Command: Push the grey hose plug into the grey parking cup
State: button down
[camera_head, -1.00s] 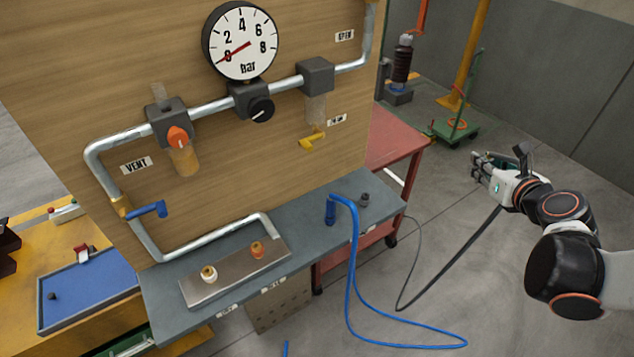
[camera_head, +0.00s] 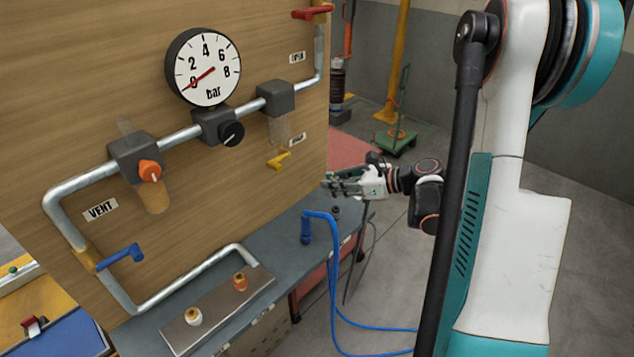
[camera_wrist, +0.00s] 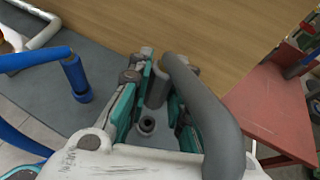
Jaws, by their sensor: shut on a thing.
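My gripper (camera_head: 332,184) is over the right end of the grey bench, above the grey parking cup (camera_head: 336,213). In the wrist view my gripper (camera_wrist: 158,84) is shut on the grey hose plug (camera_wrist: 156,92), which sits between the teal-sided fingers. The thick grey hose (camera_wrist: 205,110) bends from the plug's top toward the camera. The parking cup (camera_wrist: 147,125) shows as a small round socket with a dark, open hole on the bench, apart from the plug. The plug's lower end is partly hidden by the fingers.
A blue plug with its blue hose (camera_head: 306,228) stands on the bench left of the cup. The wooden panel (camera_head: 270,180) with pipes, valves and a gauge rises behind. A steel plate (camera_head: 217,310) carries two fittings. A red table (camera_wrist: 275,110) stands to the right.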

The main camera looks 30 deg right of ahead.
jog(key=shift+s+d+f+y+b, duration=0.1)
jog(key=shift+f+y+b, duration=0.05)
jog(key=shift+f+b, duration=0.45)
jog(key=shift+d+f+y+b, duration=0.15)
jog(key=shift+f+b, duration=0.2)
jog(key=shift+f, duration=0.45)
jog(key=shift+r, duration=0.2)
jog(key=shift+s, duration=0.15)
jog(key=shift+f+b, duration=1.45)
jog(key=shift+b, duration=0.05)
dwell(0.5)
jog(key=c, duration=1.4)
grip_release()
jog(key=shift+o, duration=0.2)
jog(key=shift+d, duration=0.1)
